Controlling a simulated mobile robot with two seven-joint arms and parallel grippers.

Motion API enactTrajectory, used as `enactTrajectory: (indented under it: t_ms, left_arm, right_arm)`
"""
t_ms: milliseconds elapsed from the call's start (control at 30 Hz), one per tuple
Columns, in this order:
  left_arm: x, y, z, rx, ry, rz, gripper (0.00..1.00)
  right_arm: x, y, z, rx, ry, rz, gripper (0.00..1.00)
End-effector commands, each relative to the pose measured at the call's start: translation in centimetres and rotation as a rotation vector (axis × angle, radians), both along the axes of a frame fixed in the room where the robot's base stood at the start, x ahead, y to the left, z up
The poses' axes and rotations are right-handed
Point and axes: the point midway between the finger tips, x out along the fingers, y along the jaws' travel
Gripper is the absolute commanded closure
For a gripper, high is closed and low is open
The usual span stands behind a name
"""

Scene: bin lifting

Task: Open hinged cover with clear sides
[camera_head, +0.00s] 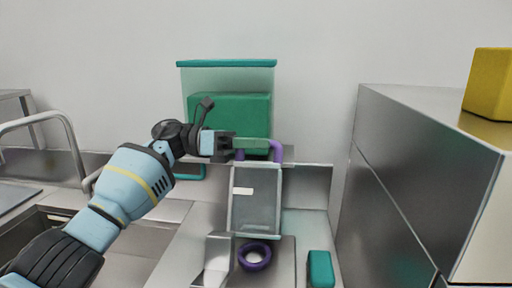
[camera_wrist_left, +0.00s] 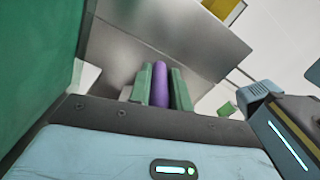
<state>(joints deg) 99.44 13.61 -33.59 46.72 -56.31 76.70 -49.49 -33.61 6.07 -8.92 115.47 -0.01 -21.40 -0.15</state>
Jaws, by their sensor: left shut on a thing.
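A box-shaped cover with clear sides (camera_head: 228,80) and a teal top edge stands against the back wall, with a green block (camera_head: 215,108) seen inside or through it. A purple handle (camera_head: 277,151) shows at its lower front, above a grey panel (camera_head: 256,205) with a white label. My left gripper (camera_head: 262,146) is shut on this handle, its fingers covering part of it. In the left wrist view the purple bar (camera_wrist_left: 160,84) sits between the two green fingers. How the handle joins the cover or panel is hidden. My right gripper is out of view.
A purple ring (camera_head: 254,256) and a teal block (camera_head: 320,269) are at the front of the counter. A tall metal cabinet (camera_head: 420,165) with a yellow block (camera_head: 490,85) on top stands at the right. A sink with a tap (camera_head: 62,120) is at the left.

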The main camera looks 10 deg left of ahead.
Motion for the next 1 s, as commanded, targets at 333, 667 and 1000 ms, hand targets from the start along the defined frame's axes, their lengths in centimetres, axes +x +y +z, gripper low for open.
enactTrajectory:
  t_ms: [333, 667, 1000]
  left_arm:
    - [0.0, 0.0, 0.1, -0.001, -0.004, 0.000, 0.60]
    - [0.1, 0.9, -0.1, 0.000, -0.002, 0.004, 0.60]
    - [0.1, 6.0, -0.2, 0.001, -0.001, 0.005, 0.60]
  right_arm:
    - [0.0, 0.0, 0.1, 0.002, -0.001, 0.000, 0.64]
    - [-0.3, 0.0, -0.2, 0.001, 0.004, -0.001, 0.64]
    - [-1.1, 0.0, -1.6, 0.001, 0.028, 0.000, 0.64]
